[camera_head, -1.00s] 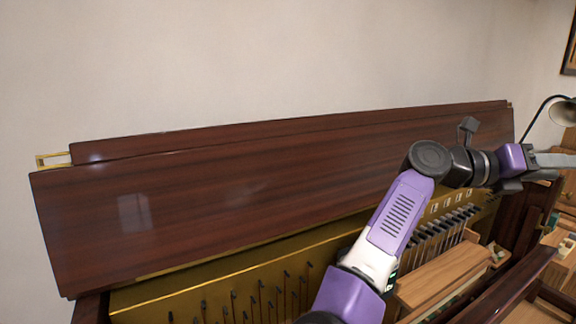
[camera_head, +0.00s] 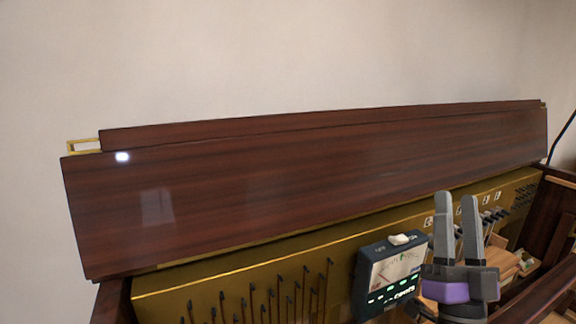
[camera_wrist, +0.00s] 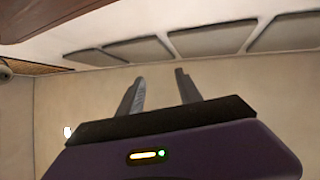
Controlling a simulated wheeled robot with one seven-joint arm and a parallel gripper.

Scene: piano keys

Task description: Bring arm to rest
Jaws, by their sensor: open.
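My gripper (camera_head: 457,212) points upward in front of the right part of the piano in the head view. Its two grey fingers stand apart with nothing between them. In the wrist view my gripper (camera_wrist: 161,85) also shows open and empty, with only wall and ceiling beyond it. The rest of my arm is mostly out of sight. The piano (camera_head: 300,185) has a dark brown raised lid and an open front.
Thin hammers or pins (camera_head: 285,290) rise along the brass-coloured inner board (camera_head: 200,290). The wall (camera_head: 290,60) above the lid is bare.

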